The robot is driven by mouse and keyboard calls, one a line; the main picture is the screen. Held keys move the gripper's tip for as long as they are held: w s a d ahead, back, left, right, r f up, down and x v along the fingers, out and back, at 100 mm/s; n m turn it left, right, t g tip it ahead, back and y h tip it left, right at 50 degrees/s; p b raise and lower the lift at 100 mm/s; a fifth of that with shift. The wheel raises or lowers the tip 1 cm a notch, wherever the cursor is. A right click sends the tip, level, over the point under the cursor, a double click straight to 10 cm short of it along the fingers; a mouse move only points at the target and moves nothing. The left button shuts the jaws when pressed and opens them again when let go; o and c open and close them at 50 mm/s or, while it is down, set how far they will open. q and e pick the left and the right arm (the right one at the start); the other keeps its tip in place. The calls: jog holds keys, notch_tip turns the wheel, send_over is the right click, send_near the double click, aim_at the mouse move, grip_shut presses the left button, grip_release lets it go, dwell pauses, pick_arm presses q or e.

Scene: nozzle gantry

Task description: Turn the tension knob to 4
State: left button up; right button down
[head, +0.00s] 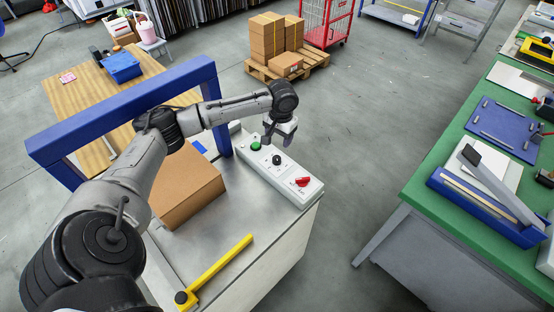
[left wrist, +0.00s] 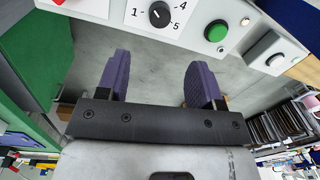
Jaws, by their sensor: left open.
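The tension knob (head: 277,160) is a small black dial on the white control box (head: 248,155) at the far edge of the metal-topped bench. In the left wrist view the knob (left wrist: 159,14) is at the top edge, with printed 1, 4 and 5 around it; part of its scale is cut off. I cannot tell for sure which number its mark points to. My left gripper (head: 278,138) is open and empty, just beyond and above the knob, apart from it. Its two purple fingers (left wrist: 160,65) point toward the box. My right gripper is not in view.
A green button (head: 256,146) and a red switch (head: 302,181) flank the knob on the box. A blue gantry frame (head: 130,110) spans the bench beside a cardboard box (head: 185,190). A yellow bar (head: 220,265) lies at the front. A green-topped table (head: 425,185) stands right.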

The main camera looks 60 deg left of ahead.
aim_at(277, 158)
pick_arm(q)
jog(key=f+b, duration=0.1)
jog(key=f, duration=0.8)
jog(key=shift+s+a+b, duration=0.15)
jog(key=shift+a+b, duration=0.05)
jog(key=shift+b, duration=0.15)
jog(key=shift+f, duration=1.1)
jog(key=shift+c, duration=0.2)
